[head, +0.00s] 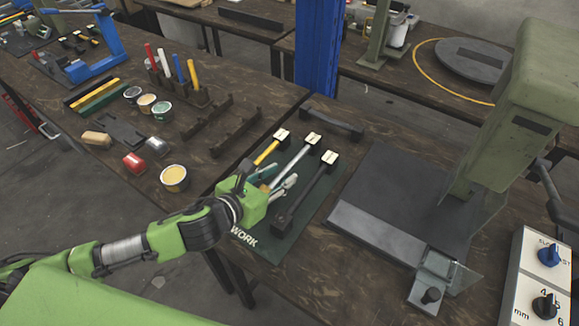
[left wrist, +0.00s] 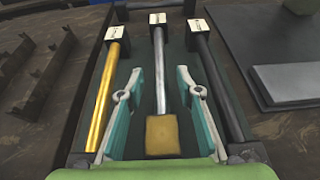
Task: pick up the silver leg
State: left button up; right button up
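The silver leg (head: 296,158) lies between a yellow leg (head: 267,152) and a dark leg (head: 308,192) on a green mat (head: 262,243). In the left wrist view the silver leg (left wrist: 158,68) runs lengthwise in the middle, with a dark, cream-topped block at its far end and a tan block (left wrist: 163,135) at its near end. My left gripper (head: 283,177) is over the mat and hides the leg's near part in the head view. Its teal fingers are open, one on each side of the silver leg; contact is not visible. My right gripper is not in view.
The yellow leg (left wrist: 108,90) and dark leg (left wrist: 215,85) lie close outside the fingers. A press (head: 520,110) with a dark base plate stands right of the mat. Small pots, brackets and tools cover the table at left. A blue post (head: 316,50) rises behind.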

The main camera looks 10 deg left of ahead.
aim_at(290, 169)
pick_arm(q)
jog(key=shift+x, duration=1.45)
jog(key=shift+r, duration=0.1)
grip_shut()
